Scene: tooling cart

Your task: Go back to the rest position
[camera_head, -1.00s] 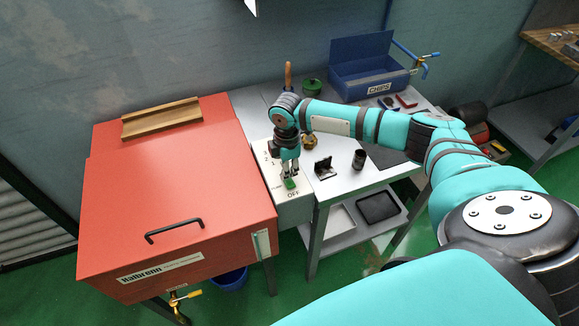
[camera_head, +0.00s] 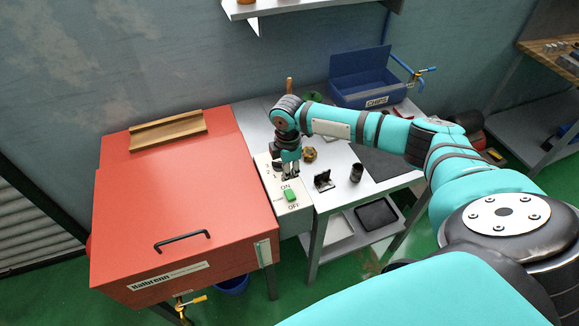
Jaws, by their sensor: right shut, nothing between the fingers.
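My right gripper (camera_head: 290,172) points down over the pale switch panel between the red cabinet and the grey cart. It is shut and empty. A green rocker switch (camera_head: 291,195) with ON and OFF labels sits on the panel (camera_head: 285,212), just in front of the fingertips. The gripper is apart from the switch in the picture and covers part of the panel behind it. My left gripper is not in view.
The red cabinet (camera_head: 170,220) with a black handle fills the left. On the cart (camera_head: 335,195) stand a small black open box (camera_head: 323,180), a dark cylinder (camera_head: 356,173) and a brass part (camera_head: 309,154). A blue CHIPS bin (camera_head: 365,85) and a wall shelf (camera_head: 300,8) are behind.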

